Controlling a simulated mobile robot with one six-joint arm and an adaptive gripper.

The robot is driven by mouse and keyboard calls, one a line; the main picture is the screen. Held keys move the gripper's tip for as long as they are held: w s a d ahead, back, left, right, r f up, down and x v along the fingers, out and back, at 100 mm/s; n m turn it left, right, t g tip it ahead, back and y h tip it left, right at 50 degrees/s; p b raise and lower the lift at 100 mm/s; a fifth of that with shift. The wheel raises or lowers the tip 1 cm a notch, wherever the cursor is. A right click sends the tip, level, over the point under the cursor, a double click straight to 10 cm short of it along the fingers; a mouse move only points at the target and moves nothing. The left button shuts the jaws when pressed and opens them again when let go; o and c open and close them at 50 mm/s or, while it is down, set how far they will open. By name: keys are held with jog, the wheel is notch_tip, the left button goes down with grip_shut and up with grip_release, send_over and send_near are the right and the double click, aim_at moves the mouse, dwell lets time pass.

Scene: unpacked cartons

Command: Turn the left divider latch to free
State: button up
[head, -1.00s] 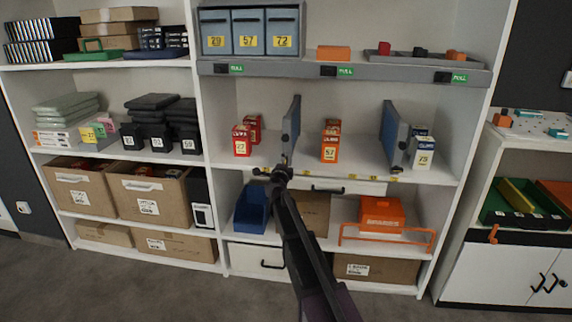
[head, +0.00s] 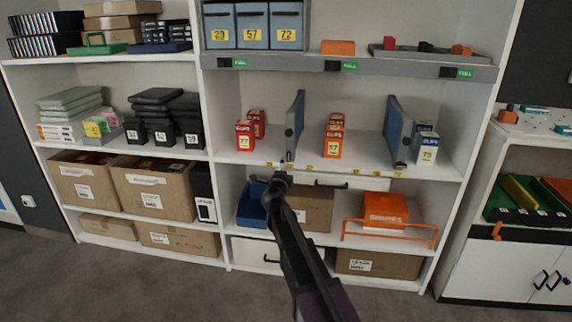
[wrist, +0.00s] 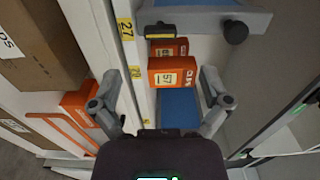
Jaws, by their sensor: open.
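The left divider (head: 296,120) is a blue-grey upright panel on the middle shelf, between red and orange boxes. In the wrist view, the left divider (wrist: 200,18) lies across the top, with a dark latch knob (wrist: 235,31) on its edge and a yellow piece (wrist: 160,29) towards its shelf end. I cannot tell which setting the latch points to. My gripper (head: 277,179) is in front of the shelf edge, below the divider's foot. In the wrist view my gripper (wrist: 160,88) is open and empty, its fingers apart from the latch.
The orange box marked 57 (wrist: 172,78) faces my gripper; it also stands right of the left divider (head: 333,145). The right divider (head: 398,130) is further right. A blue bin (head: 251,205) and an orange case (head: 384,209) are on the shelf below.

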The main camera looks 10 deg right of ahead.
jog(key=v, duration=0.3)
jog(key=shift+s, duration=0.15)
jog(key=shift+a, duration=0.1)
jog(key=s+a+f+n+y, duration=0.2)
jog(key=s+a+n+y, duration=0.4)
jog(key=n+y, duration=0.5)
jog(key=s+a+f+n+g, duration=0.1)
jog(key=s+f+n+g, duration=0.6)
jog(key=n, duration=0.1)
jog(key=s+d+f+n+g+h, duration=0.1)
jog(key=s+d+f+g+h, duration=0.2)
jog(key=s, duration=0.4)
jog(key=s+d+f+n+g, duration=0.1)
jog(key=s+d+f+g, duration=0.25)
jog(key=s+d, duration=0.2)
jog(key=s+d+f+g+h, duration=0.2)
jog(key=s+d+f+g, duration=0.15)
jog(key=s, duration=0.35)
notch_tip(320, 180, up, 37)
jog(key=p, duration=3.6)
jog(key=shift+s, duration=0.4)
